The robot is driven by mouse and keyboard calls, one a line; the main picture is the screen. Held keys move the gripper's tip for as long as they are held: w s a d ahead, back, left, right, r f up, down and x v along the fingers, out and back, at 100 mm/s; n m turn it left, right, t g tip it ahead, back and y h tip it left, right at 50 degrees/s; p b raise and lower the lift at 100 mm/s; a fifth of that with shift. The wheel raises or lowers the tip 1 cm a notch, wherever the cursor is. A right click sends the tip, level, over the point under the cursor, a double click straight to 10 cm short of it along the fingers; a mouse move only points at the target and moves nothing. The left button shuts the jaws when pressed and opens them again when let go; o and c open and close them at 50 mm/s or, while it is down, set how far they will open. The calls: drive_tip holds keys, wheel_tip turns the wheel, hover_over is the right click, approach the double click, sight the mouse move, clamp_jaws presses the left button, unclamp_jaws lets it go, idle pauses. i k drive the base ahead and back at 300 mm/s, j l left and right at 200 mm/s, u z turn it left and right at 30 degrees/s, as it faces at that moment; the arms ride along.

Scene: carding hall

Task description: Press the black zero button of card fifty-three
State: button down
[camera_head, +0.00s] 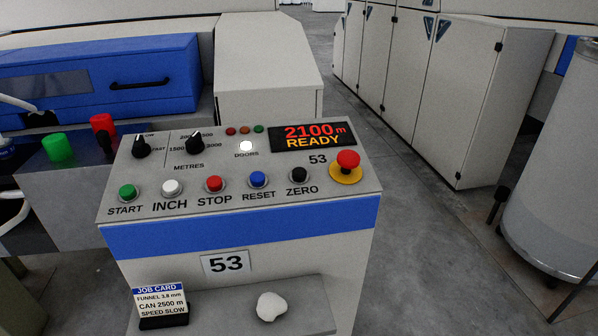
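The control console of card fifty-three (240,240) stands in the middle of the head view, with a "53" plate on its front and "53" on its top. The black zero button (299,174) sits at the right end of the row of push buttons, above the label ZERO. To its left are the blue RESET button (258,179), red STOP (214,184), white INCH (170,187) and green START (127,192). The display (313,136) reads 2100 m READY. Nothing covers the zero button. My gripper is not in view.
A red emergency mushroom button (347,160) on a yellow base is close right of the zero button. Two black knobs (195,144) sit at upper left. A shelf below holds a job card (160,303) and a white lump (271,306).

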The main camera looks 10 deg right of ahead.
sight(299, 174)
drive_tip(key=z, duration=1.7)
drive_tip(key=k+j, duration=0.25)
drive_tip(key=j, duration=0.2)
